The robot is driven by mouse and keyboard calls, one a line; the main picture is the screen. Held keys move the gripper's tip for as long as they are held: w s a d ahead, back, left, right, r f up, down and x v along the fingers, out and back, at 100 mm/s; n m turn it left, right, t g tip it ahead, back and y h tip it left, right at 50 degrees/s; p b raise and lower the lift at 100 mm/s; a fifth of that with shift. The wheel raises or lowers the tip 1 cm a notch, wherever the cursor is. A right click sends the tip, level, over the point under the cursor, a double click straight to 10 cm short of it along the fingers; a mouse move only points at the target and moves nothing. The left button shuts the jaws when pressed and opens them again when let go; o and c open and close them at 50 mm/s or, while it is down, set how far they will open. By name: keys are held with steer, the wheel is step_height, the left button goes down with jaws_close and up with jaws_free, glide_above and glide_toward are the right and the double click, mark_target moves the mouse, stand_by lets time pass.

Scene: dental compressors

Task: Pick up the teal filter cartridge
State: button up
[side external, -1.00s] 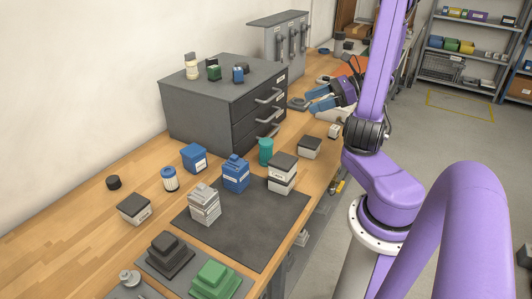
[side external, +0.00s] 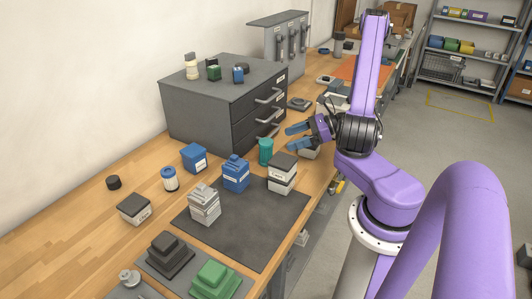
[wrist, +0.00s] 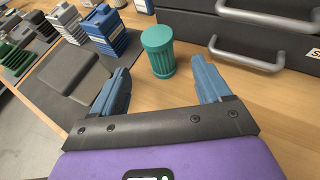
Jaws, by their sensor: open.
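The teal filter cartridge (side external: 265,151) is a ribbed cylinder with a wider cap. It stands upright on the wooden bench, near the drawer cabinet's front corner. My gripper (side external: 294,138) has blue fingers and is open and empty, just right of the cartridge in the side view. In the wrist view, the open fingers of my gripper (wrist: 160,85) show a wide gap with nothing between the tips.
A grey drawer cabinet (side external: 200,118) with protruding handles stands behind the cartridge. A blue box stack (side external: 235,177) and a dark-topped white box stack (side external: 281,178) stand close by on the near side. A dark mat (side external: 245,230) has clear room at its front.

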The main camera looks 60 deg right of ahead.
mark_target(261, 149)
steer(key=x, duration=1.1)
steer(key=shift+w+a, duration=0.2)
steer(key=c, duration=1.1)
